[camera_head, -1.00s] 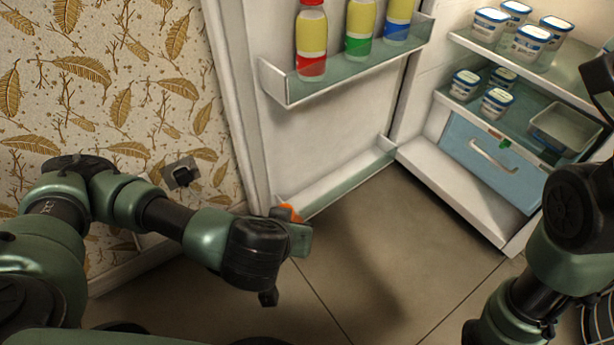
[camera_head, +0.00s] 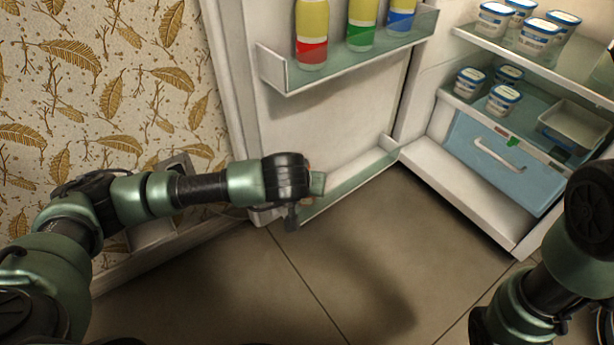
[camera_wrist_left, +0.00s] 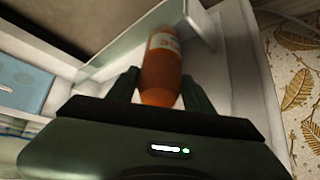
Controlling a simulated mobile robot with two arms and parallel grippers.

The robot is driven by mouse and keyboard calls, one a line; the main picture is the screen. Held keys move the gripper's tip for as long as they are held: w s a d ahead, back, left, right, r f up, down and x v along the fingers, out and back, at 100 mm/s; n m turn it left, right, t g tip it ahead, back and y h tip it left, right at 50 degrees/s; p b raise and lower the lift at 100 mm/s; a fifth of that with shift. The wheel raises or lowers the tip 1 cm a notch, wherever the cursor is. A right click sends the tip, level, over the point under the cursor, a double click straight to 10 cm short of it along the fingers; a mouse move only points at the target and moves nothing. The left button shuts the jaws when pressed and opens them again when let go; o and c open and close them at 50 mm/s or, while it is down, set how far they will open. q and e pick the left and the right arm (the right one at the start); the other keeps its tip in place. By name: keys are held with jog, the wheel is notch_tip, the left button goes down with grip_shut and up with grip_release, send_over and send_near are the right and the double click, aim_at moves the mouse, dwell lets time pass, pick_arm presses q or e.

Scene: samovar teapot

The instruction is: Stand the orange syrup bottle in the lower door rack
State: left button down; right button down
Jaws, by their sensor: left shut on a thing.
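My left gripper (camera_head: 305,186) is at the near left end of the lower door rack (camera_head: 362,172) in the head view. The orange syrup bottle (camera_wrist_left: 161,70) lies between its two fingers in the left wrist view, and the gripper (camera_wrist_left: 160,92) is shut on it. The bottle has a pale label band with print and points toward the rack's glass front and white walls. In the head view my gripper hides nearly all of the bottle. I cannot tell whether its base touches the rack floor. My right arm shows at the right edge, but its gripper is out of view.
The upper door rack (camera_head: 345,62) holds bottles with red, green and blue bands above my left gripper. The visible part of the lower rack is empty. Fridge shelves with white tubs (camera_head: 495,18) and a blue drawer (camera_head: 500,160) stand right. The patterned wall is left.

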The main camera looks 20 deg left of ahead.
pick_arm(q)
jog(key=w+g+b, duration=0.1)
jog(key=w, duration=0.1)
jog(key=w+g+b, duration=0.1)
jog(key=g+b, duration=0.1)
jog(key=shift+w+a+r, duration=0.15)
jog(key=shift+w, duration=0.2)
jog(key=shift+f+g+h+b, duration=0.25)
jog(key=shift+g+h+b, duration=0.05)
jog(key=shift+b, duration=0.25)
jog(key=shift+r, duration=0.15)
jog(key=c, duration=0.9)
grip_release()
